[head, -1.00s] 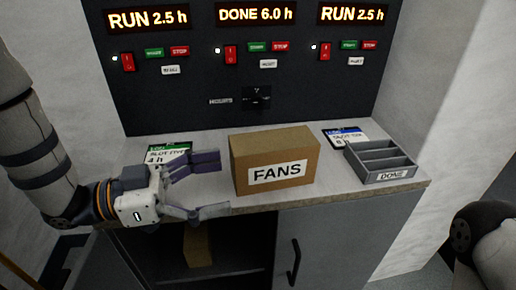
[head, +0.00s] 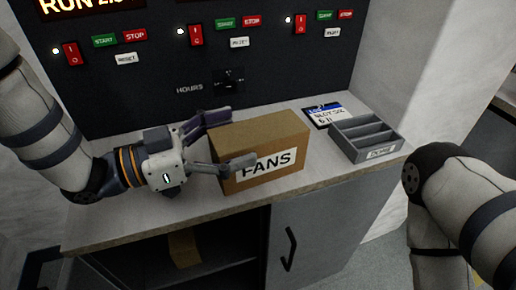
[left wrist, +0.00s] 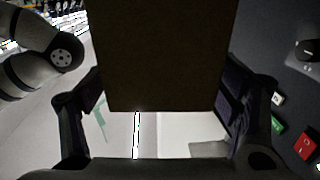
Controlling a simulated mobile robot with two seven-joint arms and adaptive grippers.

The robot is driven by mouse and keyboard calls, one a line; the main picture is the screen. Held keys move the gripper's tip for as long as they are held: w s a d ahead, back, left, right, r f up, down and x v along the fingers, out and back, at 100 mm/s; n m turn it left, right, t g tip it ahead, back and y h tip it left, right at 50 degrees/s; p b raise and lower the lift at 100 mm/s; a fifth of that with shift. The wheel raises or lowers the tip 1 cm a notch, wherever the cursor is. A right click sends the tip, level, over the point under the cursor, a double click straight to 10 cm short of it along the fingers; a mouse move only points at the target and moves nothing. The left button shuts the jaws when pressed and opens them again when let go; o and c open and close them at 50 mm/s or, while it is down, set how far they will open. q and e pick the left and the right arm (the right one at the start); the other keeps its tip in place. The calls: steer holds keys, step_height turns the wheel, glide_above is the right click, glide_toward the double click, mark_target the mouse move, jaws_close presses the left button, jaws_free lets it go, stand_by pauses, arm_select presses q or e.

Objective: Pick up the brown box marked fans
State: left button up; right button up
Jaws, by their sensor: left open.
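The brown box marked FANS (head: 259,150) stands upright on the countertop, its white label facing the front. My left gripper (head: 237,138) is open at the box's left end. One finger reaches along the back side and the other along the front, slightly over the label's left part. In the left wrist view the box (left wrist: 165,50) fills the middle as a dark brown face between the two open fingers (left wrist: 160,105). I cannot tell whether either finger touches it. My right arm shows at the right, but its gripper is out of view.
A grey divided tray marked DONE (head: 383,152) stands right of the box, and a blue-topped card (head: 322,114) lies behind it. The dark switch panel (head: 160,89) rises behind the counter (head: 130,222). Another brown box (head: 184,249) sits on the open shelf below.

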arm_select(q)
steer(key=x, duration=0.2)
steer(key=shift+w+d, duration=0.1)
steer(key=shift+d, duration=0.2)
steer(key=shift+r, duration=0.15)
steer(key=c, duration=1.4)
